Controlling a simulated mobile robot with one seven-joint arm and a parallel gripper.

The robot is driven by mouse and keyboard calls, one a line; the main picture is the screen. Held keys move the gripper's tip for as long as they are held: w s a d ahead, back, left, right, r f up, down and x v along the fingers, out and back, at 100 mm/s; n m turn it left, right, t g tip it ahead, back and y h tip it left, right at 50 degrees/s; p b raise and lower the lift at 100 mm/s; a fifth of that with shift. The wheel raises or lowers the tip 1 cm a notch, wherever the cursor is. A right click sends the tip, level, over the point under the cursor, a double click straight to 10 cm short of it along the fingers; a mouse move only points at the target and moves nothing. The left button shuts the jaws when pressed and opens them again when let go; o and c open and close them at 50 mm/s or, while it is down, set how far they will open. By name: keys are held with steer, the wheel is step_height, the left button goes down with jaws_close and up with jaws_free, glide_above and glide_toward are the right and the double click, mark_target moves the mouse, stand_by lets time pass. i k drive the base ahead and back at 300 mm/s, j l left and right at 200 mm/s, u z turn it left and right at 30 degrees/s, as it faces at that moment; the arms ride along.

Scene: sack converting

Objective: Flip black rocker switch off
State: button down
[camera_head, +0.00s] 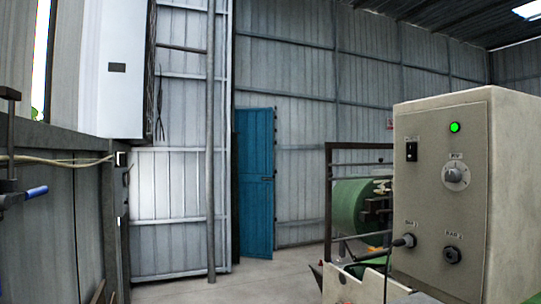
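The black rocker switch (411,151) sits at the upper left of the front face of a beige control box (430,215), at the right of the head view. A green lamp (455,127) glows to the upper right of the switch. A round grey knob (456,176) is below the lamp. The switch is too small to tell which way it is tipped. My gripper is not in view.
Behind stands a machine with a green roll (358,211). A blue door (255,180) is at the back. Grey floor (240,288) is clear in the middle.

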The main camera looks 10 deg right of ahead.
mark_target(411, 154)
steer(key=i+j, duration=0.35)
steer(key=i, duration=0.15)
steer(key=i+j, duration=0.3)
steer(key=i, duration=0.2)
steer(key=i+j, duration=0.35)
steer(key=i, duration=0.15)
steer(key=z, duration=2.5)
